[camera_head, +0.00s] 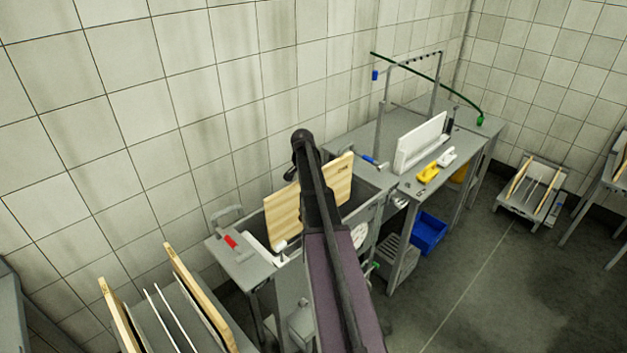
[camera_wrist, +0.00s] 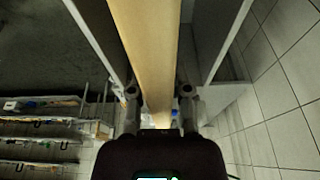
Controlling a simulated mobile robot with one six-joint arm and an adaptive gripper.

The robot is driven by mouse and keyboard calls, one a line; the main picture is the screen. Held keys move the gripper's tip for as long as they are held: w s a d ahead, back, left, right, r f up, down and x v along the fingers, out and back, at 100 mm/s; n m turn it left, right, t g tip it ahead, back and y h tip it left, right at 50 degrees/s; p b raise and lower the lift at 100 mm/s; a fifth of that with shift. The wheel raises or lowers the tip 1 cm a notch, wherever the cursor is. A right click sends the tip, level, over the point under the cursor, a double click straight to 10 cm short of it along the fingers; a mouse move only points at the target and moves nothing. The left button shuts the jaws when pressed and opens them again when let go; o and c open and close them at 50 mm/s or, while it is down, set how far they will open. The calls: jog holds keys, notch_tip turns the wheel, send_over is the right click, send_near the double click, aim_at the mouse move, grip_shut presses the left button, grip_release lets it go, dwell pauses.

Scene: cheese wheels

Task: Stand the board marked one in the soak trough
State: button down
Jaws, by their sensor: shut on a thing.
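A pale wooden board (camera_head: 283,213) stands on edge over the grey trough (camera_head: 377,183) by the wall, in the head view. A small dark mark is at its upper right corner, too small to read. My arm hides its middle. In the wrist view my gripper (camera_wrist: 158,92) is shut on the wooden board (camera_wrist: 148,40), with one finger on each side. Pale upright walls or panels run along both sides of the board, apart from it. I cannot tell whether its lower edge touches the trough floor.
A rack with wooden and white boards (camera_head: 168,305) stands at the lower left. A red-handled tool (camera_head: 231,242) lies left of the trough. The right-hand bench holds a white block (camera_head: 420,142) and a yellow item (camera_head: 428,173). A blue crate (camera_head: 428,232) sits below.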

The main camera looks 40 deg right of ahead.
jog(key=shift+f+b, duration=10.5)
jog(key=shift+f, duration=0.2)
jog(key=shift+c, duration=2.4)
grip_release()
jog(key=shift+r, duration=0.15)
notch_tip(320, 180, up, 30)
jog(key=p, duration=3)
